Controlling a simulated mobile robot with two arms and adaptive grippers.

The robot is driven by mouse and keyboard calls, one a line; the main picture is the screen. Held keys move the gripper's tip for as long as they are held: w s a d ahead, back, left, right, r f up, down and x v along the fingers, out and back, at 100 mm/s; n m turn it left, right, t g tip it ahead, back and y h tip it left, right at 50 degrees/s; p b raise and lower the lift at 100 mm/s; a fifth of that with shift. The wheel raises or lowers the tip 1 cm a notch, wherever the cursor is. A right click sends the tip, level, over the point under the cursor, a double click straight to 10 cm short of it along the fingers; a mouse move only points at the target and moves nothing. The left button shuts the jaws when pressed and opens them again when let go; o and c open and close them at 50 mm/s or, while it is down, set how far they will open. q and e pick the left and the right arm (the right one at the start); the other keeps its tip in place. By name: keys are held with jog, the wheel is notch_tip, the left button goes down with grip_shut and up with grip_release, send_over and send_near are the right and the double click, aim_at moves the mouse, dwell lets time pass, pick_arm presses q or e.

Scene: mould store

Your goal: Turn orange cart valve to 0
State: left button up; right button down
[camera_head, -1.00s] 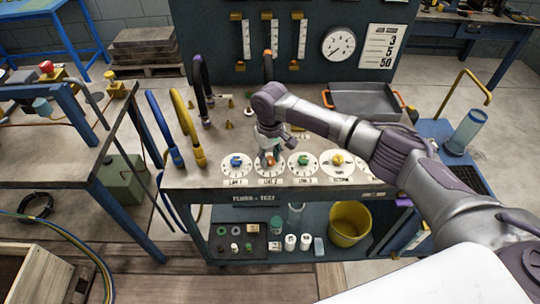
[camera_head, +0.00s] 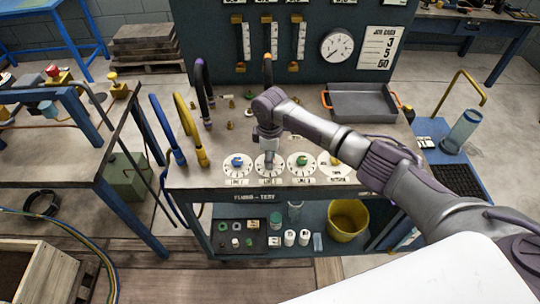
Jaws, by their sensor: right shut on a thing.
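The flush-test cart (camera_head: 210,182) carries a row of round white dial plates with coloured valve knobs along its front edge. My right gripper (camera_head: 268,157) points down over the second dial (camera_head: 257,166) from the left and is shut on the knob there, the orange cart valve. The gripper hides most of this knob, so its pointer setting cannot be read. The blue valve (camera_head: 237,161) is just to the left and the green valve (camera_head: 302,160) just to the right. My left gripper is not in view.
Blue and yellow hose handles (camera_head: 196,145) stand at the cart's left. A grey tray (camera_head: 366,101) lies behind my right arm. A gauge panel (camera_head: 310,78) rises at the back. A yellow bucket (camera_head: 346,219) and small bottles sit on the lower shelf.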

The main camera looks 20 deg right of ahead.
jog(key=n, duration=0.3)
jog(key=shift+w+r+n, duration=0.1)
jog(key=shift+n, duration=1.9)
jog(key=c, duration=0.8)
grip_release()
notch_tip(320, 180, up, 12)
jog(key=shift+f, duration=0.1)
